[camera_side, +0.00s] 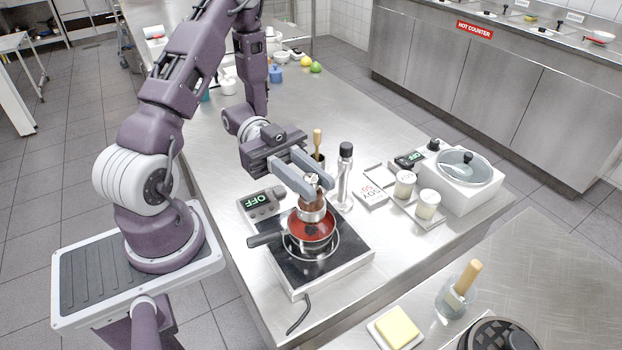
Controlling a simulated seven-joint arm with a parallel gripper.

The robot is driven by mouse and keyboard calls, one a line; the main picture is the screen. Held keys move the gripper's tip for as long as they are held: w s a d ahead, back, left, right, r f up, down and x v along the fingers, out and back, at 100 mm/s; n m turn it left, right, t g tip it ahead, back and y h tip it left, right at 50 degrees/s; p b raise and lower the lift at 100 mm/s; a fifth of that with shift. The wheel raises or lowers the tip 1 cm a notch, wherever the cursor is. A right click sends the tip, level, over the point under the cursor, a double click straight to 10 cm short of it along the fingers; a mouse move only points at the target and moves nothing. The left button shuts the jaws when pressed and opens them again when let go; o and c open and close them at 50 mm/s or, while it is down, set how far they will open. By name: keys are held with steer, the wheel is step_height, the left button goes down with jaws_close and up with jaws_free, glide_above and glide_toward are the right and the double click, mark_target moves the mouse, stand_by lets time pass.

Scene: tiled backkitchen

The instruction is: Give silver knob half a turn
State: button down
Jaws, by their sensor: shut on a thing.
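A small mill with a brown body (313,199) and a silver lower end stands or hangs over a pan of red sauce (310,232). I cannot tell whether it touches the pan. The silver knob (312,178) is at the top of the mill. My gripper (316,184) reaches in from the upper left, its two grey fingers shut on the silver knob. The fingers hide part of the knob and the upper body.
The pan sits on a black hob (343,254) whose display (258,201) reads OFF. A black-capped glass bottle (344,178) stands close to the right. Two jars (404,184) and a white unit with a lidded pot (464,168) stand further right.

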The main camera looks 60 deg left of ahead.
steer(key=m+g, duration=0.3)
steer(key=g, duration=0.2)
steer(key=m+g+y, duration=0.1)
steer(key=m+g, duration=0.2)
steer(key=g, duration=0.2)
steer(key=shift+m, duration=0.4)
steer(key=shift+g+y, duration=0.4)
steer(key=c, duration=1.2)
jaws_free()
step_height(320, 180, up, 7)
steer(key=w+a, duration=0.1)
steer(key=a, duration=0.1)
steer(key=shift+w+a, duration=0.2)
steer(key=shift+a, duration=0.15)
